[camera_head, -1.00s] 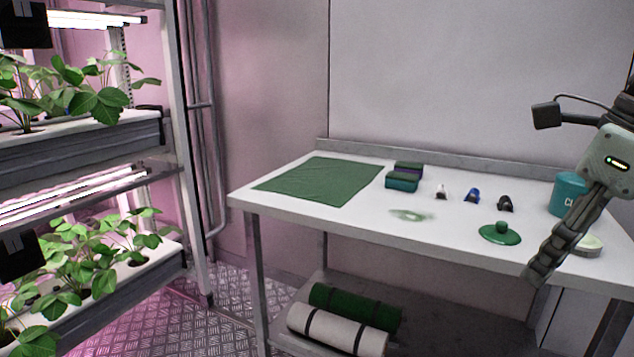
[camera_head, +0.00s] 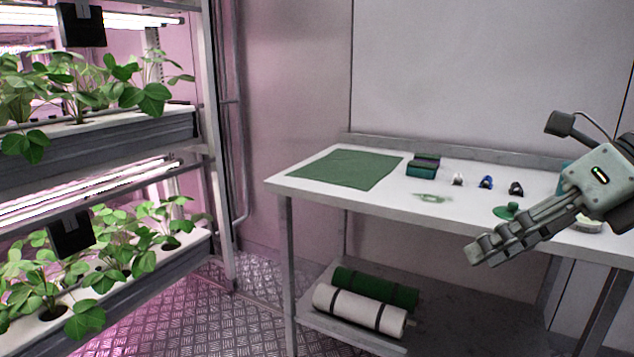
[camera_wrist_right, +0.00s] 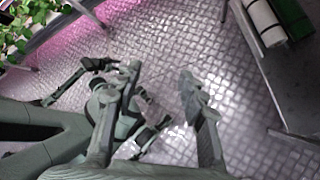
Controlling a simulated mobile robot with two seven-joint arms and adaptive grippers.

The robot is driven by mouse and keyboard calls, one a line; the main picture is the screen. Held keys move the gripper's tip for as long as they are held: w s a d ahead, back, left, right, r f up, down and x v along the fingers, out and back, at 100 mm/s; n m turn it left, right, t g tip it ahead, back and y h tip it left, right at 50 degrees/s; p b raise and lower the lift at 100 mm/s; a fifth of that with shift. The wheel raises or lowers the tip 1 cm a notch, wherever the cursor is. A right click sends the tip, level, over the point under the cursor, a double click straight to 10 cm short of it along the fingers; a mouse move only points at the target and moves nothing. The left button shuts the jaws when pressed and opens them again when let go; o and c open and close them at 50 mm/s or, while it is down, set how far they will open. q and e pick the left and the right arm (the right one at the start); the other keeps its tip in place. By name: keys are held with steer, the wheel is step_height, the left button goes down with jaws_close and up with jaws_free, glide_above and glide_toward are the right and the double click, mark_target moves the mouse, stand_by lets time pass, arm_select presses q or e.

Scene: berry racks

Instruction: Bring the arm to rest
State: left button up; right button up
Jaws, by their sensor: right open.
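My right gripper (camera_head: 482,250) is in the head view at the right, in front of the table's front edge, its fingers pointing left and slightly down. The left gripper is not in the head view.
A white table (camera_head: 330,193) bears a green cloth (camera_head: 350,169), stacked boxes (camera_head: 422,168), several small clips and a green lid (camera_head: 507,210), partly behind my gripper. Rolled mats (camera_head: 360,308) lie on its lower shelf. A plant rack (camera_head: 100,145) stands left. The floor between is clear.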

steer(key=w+d+f+m+t+y, duration=0.25)
steer(key=w+d+m+t, duration=0.65)
steer(key=w+m+t, duration=0.6)
steer(key=s+d+f+m+g+h, duration=0.1)
steer(key=d+f+m+h, duration=0.3)
steer(key=f+m+h, duration=0.4)
steer(key=s+d+f+m+g+h, duration=0.1)
steer(key=d+f+m+h, duration=0.2)
steer(key=d+f+m, duration=0.45)
steer(key=s+a+f+m+g+h, duration=0.15)
steer(key=s+f, duration=0.25)
steer(key=f, duration=0.4)
steer(key=s+a+f+m+g, duration=0.2)
steer(key=s+f+g, duration=0.1)
steer(key=f, duration=0.5)
steer(key=s+a+f+m+g+h, duration=0.1)
steer(key=s+f+m+g, duration=0.2)
steer(key=f, duration=0.6)
steer(key=s+a+f+m+g+y, duration=0.2)
steer(key=s+a+f+g, duration=0.4)
steer(key=s+a+f, duration=0.7)
steer(key=s, duration=0.3)
steer(key=shift+g, duration=0.25)
